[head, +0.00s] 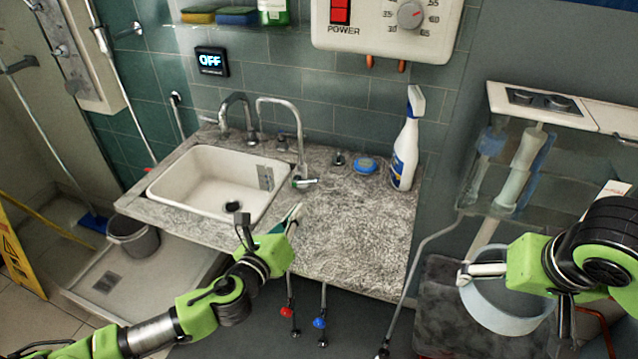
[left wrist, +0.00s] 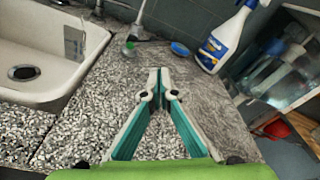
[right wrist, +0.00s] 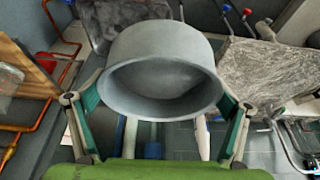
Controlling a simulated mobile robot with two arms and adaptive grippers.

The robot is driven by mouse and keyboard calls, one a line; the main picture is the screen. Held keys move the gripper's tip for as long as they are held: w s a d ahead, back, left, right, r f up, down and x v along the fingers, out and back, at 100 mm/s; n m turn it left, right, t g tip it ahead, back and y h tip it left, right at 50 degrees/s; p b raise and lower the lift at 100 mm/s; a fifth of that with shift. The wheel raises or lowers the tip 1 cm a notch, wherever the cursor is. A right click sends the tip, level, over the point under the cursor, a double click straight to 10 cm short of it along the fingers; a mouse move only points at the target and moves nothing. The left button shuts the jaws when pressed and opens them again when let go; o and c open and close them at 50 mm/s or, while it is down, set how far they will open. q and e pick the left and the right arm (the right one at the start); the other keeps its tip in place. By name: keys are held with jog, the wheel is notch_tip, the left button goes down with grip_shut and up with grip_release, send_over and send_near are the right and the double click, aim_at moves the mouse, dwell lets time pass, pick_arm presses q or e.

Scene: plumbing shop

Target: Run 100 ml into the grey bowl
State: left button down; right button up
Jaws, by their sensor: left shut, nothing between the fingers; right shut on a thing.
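The grey bowl (head: 492,312) is held by my right gripper (right wrist: 158,104), right of the counter and apart from the sink. The right wrist view shows the bowl (right wrist: 150,45) between its two spread fingers. My left gripper (head: 292,218) is shut and empty, above the counter's front edge, right of the white sink basin (head: 205,175). In the left wrist view its fingertips (left wrist: 160,80) meet. A wall display (head: 212,61) reads OFF.
A white spray bottle (head: 407,145) and a blue round object (head: 364,165) stand at the counter's back right. The granite counter (head: 350,230) is otherwise mostly clear. Red (head: 287,311) and blue (head: 320,323) valve handles hang below it. A heater (head: 385,25) is above.

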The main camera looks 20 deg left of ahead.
aim_at(307, 180)
pick_arm(q)
jog(key=shift+w+r, duration=0.2)
jog(key=shift+w, duration=0.5)
pick_arm(e)
jog(key=shift+s+r, duration=0.4)
jog(key=shift+r, duration=0.05)
pick_arm(q)
jog(key=w, duration=0.2)
jog(key=w+f, duration=0.1)
jog(key=w, duration=0.2)
jog(key=w+d+p, duration=0.1)
jog(key=w, duration=0.1)
jog(key=shift+w+f, duration=0.15)
jog(key=shift+w, duration=0.15)
pick_arm(e)
jog(key=shift+r, duration=0.2)
jog(key=shift+w, duration=0.1)
